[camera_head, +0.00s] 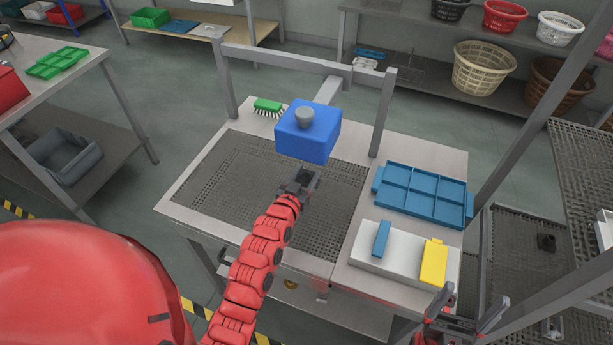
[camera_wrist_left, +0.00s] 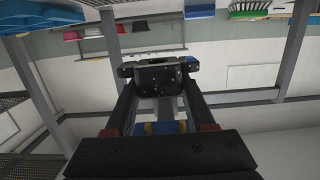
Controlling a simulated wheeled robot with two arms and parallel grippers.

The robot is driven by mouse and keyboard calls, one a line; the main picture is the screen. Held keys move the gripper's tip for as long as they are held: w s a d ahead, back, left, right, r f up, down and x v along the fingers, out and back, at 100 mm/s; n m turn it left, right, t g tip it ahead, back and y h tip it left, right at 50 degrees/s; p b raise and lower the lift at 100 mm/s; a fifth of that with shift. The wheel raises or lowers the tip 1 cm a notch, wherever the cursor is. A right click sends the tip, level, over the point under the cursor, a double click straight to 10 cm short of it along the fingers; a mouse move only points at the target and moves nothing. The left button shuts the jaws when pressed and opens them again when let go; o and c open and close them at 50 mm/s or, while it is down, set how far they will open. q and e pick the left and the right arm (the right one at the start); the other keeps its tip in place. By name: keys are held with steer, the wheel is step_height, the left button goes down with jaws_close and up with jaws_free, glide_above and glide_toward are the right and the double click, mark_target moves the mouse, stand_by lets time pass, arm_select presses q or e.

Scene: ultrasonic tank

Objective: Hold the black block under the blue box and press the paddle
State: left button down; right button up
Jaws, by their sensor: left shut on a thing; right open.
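The blue box (camera_head: 308,138) with a grey knob on top hangs from a grey frame over the mesh of the tank. My left gripper (camera_head: 298,186) is shut on the black block (camera_wrist_left: 160,75), which shows between its fingers in the left wrist view. In the head view the block is small and dark, just below the box's near edge; I cannot tell whether it is directly beneath. A white base (camera_head: 403,260) carries a blue bar (camera_head: 381,239) and a yellow bar (camera_head: 433,262); which is the paddle is unclear. My right gripper (camera_head: 474,312) is open near that base.
A blue compartment tray (camera_head: 424,195) lies on the table's right side. A green brush (camera_head: 268,106) lies at the back left. The grey frame's upright (camera_head: 382,112) stands right of the box. Shelves with baskets (camera_head: 484,68) are behind.

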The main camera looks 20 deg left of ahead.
arm_select(q)
steer(key=shift+s, duration=5.05)
steer(key=d+f+b, duration=0.2)
steer(key=s+d+f+b, duration=0.1)
steer(key=f, duration=0.1)
steer(key=s+d+f+b, duration=0.1)
steer(key=d+f+b, duration=0.1)
steer(key=shift+d+b, duration=0.3)
steer(key=shift+d, duration=0.05)
steer(key=shift+s+d+f, duration=0.2)
steer(key=shift+d+f, duration=0.05)
steer(key=shift+f, duration=0.1)
steer(key=shift+r, duration=0.1)
